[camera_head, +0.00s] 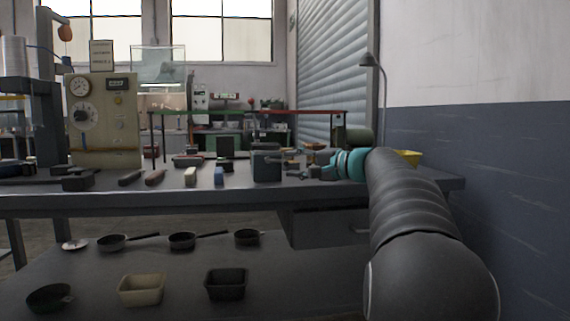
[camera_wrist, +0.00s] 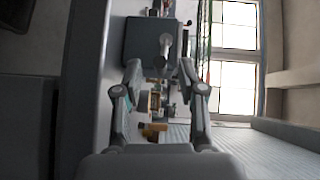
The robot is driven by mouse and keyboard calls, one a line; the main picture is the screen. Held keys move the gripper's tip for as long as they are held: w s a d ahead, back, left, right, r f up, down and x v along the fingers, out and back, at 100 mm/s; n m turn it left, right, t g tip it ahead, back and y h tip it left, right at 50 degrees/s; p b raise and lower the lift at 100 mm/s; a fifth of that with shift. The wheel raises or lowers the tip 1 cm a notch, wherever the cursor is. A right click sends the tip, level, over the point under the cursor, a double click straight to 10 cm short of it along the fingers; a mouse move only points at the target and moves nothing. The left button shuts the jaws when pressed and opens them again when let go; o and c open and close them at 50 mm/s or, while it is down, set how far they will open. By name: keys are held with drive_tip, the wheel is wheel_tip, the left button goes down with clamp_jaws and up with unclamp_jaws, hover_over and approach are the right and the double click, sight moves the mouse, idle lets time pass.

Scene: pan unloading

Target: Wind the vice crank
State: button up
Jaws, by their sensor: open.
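The vice appears as a dark grey-green block (camera_head: 266,166) on the workbench, left of my gripper in the head view. In the wrist view its dark body (camera_wrist: 138,40) is ahead of the fingers, with a pale grey rod and round knob, apparently the crank (camera_wrist: 166,42), in front of it. My gripper (camera_head: 312,170) is small and dark in the head view, at the end of my arm, to the right of the vice. In the wrist view my gripper (camera_wrist: 160,70) has its two fingers spread apart with nothing held between them. The crank lies just beyond the fingertips, roughly between them.
The workbench (camera_head: 340,190) also bears a beige block (camera_head: 190,176), a blue block (camera_head: 219,176) and a gauge panel (camera_head: 104,120). A yellow bin (camera_head: 408,157) is behind my arm. Pans and trays stand on the lower shelf (camera_head: 190,300). A wall closes the right side.

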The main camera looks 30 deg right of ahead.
sight(285, 160)
drive_tip(key=shift+x, duration=1.55)
clamp_jaws()
drive_tip(key=shift+r+p, duration=0.15)
drive_tip(key=shift+p, duration=0.15)
